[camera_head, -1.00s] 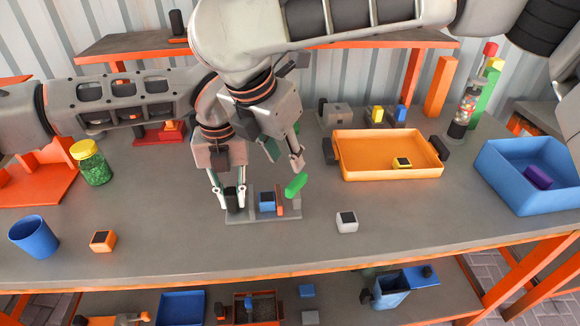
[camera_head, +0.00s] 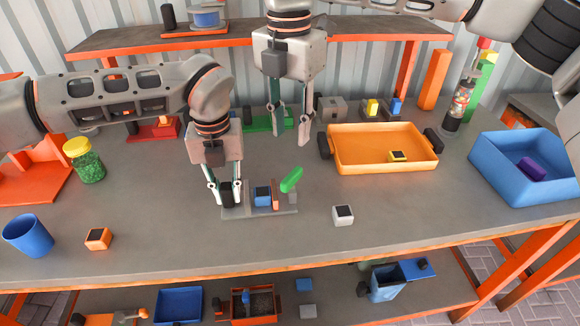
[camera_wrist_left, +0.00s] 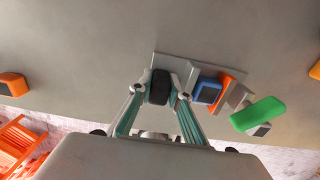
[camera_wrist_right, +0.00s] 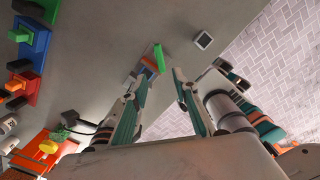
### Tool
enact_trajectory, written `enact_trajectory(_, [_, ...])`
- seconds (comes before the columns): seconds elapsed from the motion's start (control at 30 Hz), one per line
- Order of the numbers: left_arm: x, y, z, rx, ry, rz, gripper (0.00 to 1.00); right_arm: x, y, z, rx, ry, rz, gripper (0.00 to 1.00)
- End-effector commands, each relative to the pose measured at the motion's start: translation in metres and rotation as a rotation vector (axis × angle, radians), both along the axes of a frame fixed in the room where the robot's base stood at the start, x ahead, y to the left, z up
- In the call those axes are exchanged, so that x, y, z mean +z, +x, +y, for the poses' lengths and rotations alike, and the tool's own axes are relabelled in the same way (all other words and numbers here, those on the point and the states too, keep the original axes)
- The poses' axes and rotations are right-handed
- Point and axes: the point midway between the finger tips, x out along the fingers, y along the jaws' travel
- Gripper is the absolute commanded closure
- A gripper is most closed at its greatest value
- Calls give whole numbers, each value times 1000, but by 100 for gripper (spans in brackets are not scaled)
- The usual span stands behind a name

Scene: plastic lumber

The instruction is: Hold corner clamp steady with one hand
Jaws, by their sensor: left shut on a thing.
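The corner clamp has a flat grey base (camera_head: 262,212) on the table. It carries a black block, a blue block (camera_head: 263,195), an orange-red plate (camera_head: 275,195) and a tilted green handle (camera_head: 291,180). My left gripper (camera_head: 228,195) is shut on the black block at the base's left end, and the black block (camera_wrist_left: 159,87) shows between its fingers in the left wrist view. My right gripper (camera_head: 291,128) is open and empty, above the table behind the clamp and apart from it. In the right wrist view the clamp's green handle (camera_wrist_right: 158,56) shows beyond its spread fingers.
A yellow-orange tray (camera_head: 380,168) stands right of the clamp, a blue bin (camera_head: 500,190) at far right. A white cube (camera_head: 343,215) and an orange cube (camera_head: 98,239) lie near the front. A blue cup (camera_head: 28,236) and green jar (camera_head: 88,165) stand left.

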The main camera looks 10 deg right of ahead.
Motion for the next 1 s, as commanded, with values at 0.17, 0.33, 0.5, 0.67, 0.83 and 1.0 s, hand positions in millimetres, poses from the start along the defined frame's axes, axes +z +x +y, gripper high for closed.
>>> enact_trajectory(0.17, [-2, 0, 0, -1, 1, 2, 100, -16, 2, -3, 5, 20, 23, 71])
enact_trajectory(0.33, [-2, 0, 0, -1, 1, 2, 100, -46, 2, -3, 4, 20, 23, 71])
enact_trajectory(0.5, [-2, 0, 0, -1, 1, 1, 100, -79, 2, -3, 3, 18, 21, 71])
enact_trajectory(0.67, [-2, 0, 0, -1, 1, 1, 100, -102, 2, -3, 4, 18, 20, 71])
enact_trajectory(0.83, [-2, 0, 0, -1, 1, 1, 100, -116, 2, -3, 4, 19, 18, 71])
enact_trajectory(1.0, [-2, 0, 0, -1, 1, 1, 100, -120, 2, -3, 4, 19, 17, 71])
